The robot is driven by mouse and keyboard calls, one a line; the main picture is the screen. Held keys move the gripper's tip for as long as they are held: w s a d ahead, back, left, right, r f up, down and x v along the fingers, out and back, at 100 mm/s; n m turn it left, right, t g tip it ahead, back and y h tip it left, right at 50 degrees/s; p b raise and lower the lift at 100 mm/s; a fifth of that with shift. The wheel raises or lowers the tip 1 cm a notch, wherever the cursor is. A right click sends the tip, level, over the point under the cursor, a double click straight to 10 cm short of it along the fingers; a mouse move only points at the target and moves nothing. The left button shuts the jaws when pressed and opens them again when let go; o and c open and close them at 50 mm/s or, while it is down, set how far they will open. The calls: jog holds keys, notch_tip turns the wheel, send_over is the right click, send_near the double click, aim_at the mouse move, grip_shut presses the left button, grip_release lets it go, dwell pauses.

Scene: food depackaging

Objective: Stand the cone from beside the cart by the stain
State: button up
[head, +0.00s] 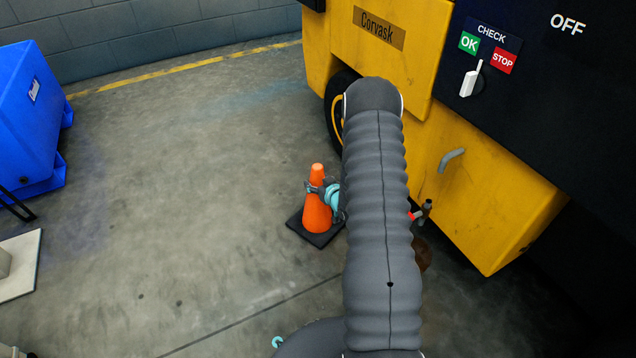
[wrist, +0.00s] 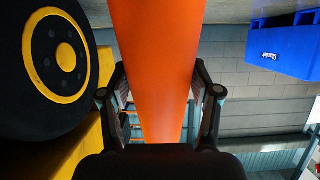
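An orange cone (head: 316,215) with a black square base stands upright near the yellow machine, left of my arm. My gripper (head: 318,190) is around its upper part; in the wrist view the fingers (wrist: 160,85) lie against both sides of the orange cone (wrist: 158,45). I cannot tell whether its base touches the floor. A dark brown stain (head: 424,256) shows on the floor to the right, beneath a red-handled tap; my arm hides part of it. A blue cart (head: 30,110) is at the far left, well apart from the cone.
The yellow machine (head: 480,210) fills the right, with a black wheel (head: 338,110) behind my arm; the wheel (wrist: 60,55) is close in the wrist view. A pale slab (head: 22,262) lies at the left edge. The grey floor (head: 180,200) between is clear.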

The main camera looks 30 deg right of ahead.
jog(key=o, duration=0.4)
jog(key=shift+c, duration=0.2)
